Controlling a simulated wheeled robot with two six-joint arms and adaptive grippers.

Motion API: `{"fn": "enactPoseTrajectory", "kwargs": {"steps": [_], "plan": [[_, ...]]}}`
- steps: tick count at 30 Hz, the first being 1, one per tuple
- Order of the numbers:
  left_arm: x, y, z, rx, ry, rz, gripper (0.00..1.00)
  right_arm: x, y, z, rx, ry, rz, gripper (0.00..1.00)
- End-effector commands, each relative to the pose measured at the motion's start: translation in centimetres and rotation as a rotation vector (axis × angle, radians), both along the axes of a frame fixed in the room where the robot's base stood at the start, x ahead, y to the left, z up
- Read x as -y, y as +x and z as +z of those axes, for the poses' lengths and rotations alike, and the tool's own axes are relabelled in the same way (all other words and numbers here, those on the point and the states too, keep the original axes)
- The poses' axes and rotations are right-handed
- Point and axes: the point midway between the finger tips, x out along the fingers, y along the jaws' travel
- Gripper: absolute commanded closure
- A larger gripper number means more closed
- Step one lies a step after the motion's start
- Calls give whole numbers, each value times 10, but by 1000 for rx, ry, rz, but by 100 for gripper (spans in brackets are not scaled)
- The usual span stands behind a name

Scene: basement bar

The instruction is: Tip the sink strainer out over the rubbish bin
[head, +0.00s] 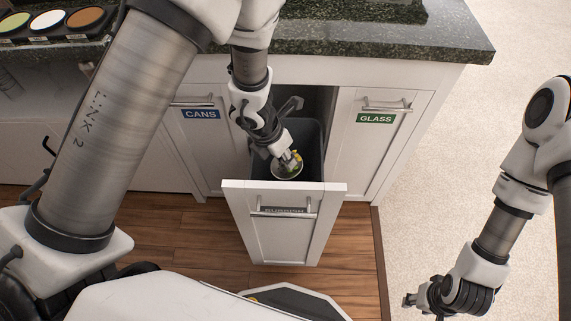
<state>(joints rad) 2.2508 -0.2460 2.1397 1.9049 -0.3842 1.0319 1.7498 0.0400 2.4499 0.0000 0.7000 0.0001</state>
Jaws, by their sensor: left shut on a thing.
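My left gripper (287,160) is shut on the round, light-rimmed sink strainer (285,178). It holds the strainer over the rubbish bin (314,144), a dark grey bin inside the pulled-out middle drawer. Yellow and green bits (298,158) show in the strainer, whose opening faces up toward my head. I cannot tell whether it is slightly tilted. The gripper hides part of it. My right gripper (411,301) hangs low at the lower right, away from the bin; its fingers are too small to judge.
The drawer front (283,222) stands out from the cabinet. The CANS door (200,132) is left of it and the GLASS door (377,132) right, both shut. The dark stone counter (390,42) overhangs behind. Pale floor on the right is clear.

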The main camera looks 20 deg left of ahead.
Motion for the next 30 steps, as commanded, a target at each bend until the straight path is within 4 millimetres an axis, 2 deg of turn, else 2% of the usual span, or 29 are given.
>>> {"fn": "enactPoseTrajectory", "kwargs": {"steps": [1, 11, 21, 30], "plan": [[-1, 0, -8, 8, -30, 5, 100, 0, 0, -15, 0, 0, 0, 60], [-6, -1, -9, 83, -290, 5, 100, 0, 0, -63, 0, 0, 0, 60], [-10, -2, -15, 200, -692, 5, 100, 0, 0, -111, 0, 0, 0, 60], [-13, -3, -18, 277, -956, 2, 100, 0, 0, -154, 0, 0, 0, 60]]}}
